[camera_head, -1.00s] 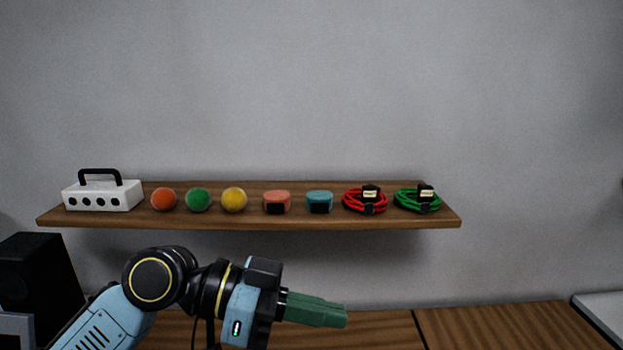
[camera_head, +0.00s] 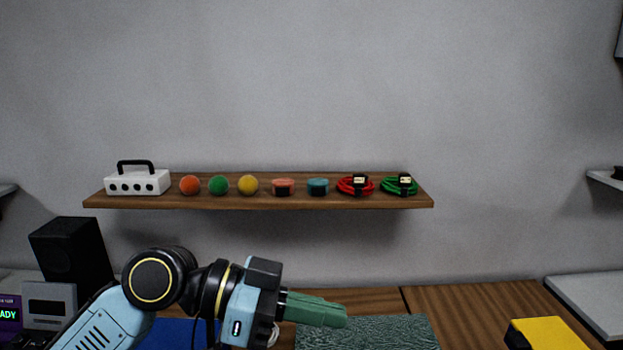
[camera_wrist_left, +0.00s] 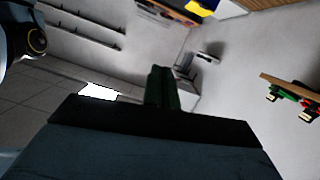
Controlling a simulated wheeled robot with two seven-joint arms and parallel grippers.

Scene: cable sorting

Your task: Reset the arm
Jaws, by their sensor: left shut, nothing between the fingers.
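My left gripper (camera_head: 318,310) has green fingers and points to the right in the head view, in front of the wooden table and below the wall shelf. It is shut and holds nothing. The fingers (camera_wrist_left: 162,90) also show in the left wrist view, closed together with empty space around them. A red cable coil (camera_head: 355,186) and a green cable coil (camera_head: 399,185) lie on the right part of the shelf. My right gripper is in neither view.
The wooden shelf (camera_head: 260,199) also carries a white box with a black handle (camera_head: 137,182), three balls and two small blocks. Below are a black speaker (camera_head: 72,250), a blue mat (camera_head: 180,334), a dark green textured mat (camera_head: 390,333) and a yellow box (camera_head: 548,333).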

